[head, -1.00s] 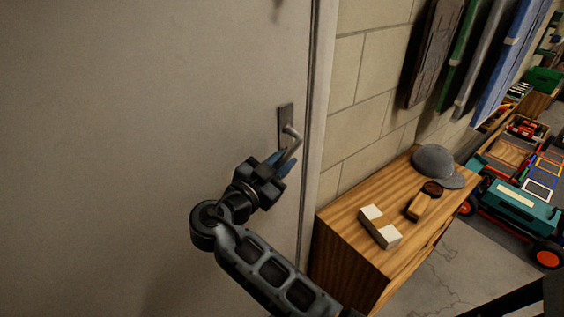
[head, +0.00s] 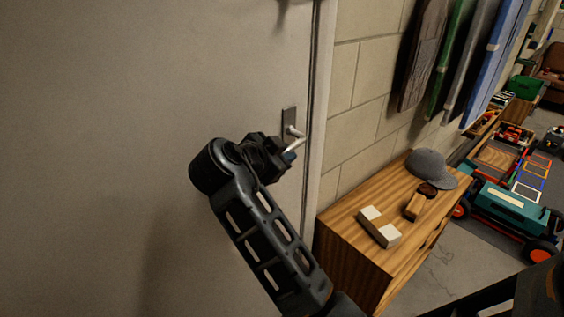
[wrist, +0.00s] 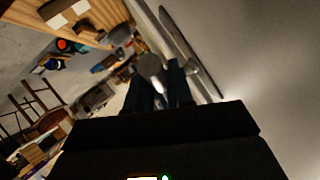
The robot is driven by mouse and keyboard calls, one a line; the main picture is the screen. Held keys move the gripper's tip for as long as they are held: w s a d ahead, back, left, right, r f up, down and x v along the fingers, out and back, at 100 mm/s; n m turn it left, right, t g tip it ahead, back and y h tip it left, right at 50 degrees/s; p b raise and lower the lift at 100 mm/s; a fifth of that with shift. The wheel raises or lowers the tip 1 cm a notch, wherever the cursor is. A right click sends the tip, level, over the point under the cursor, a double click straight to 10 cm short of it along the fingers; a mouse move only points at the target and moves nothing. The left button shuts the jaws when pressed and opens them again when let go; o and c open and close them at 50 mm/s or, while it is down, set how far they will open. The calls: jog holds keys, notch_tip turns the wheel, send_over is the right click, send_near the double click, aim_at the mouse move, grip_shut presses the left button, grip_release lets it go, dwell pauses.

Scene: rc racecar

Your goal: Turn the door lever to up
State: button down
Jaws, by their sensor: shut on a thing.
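The door lever (head: 297,143) is a pale metal handle on a dark upright plate (head: 288,119) near the right edge of the grey door (head: 120,120).
Right of the door frame (head: 318,110), a wooden cabinet (head: 340,240) stands against the block wall. A grey cap (head: 430,165), a brush (head: 415,206) and a white-ended block (head: 379,227) lie on top. Boards hang above.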

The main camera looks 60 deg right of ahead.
jog(key=shift+a+r+m+t+y, duration=0.1)
jog(key=shift+r+m+t+y, duration=0.2)
jog(key=shift+r+y, duration=0.75)
jog(key=shift+f+y+p, duration=0.2)
jog(key=shift+y+p, duration=0.1)
jog(key=shift+y, duration=0.05)
jog(key=c, duration=1.1)
grip_release()
jog(key=v, duration=0.7)
jog(key=shift+a+r+b, duration=0.25)
jog(key=shift+a+b, duration=0.05)
jog(key=shift+b, duration=0.15)
jog(key=shift+s, duration=0.15)
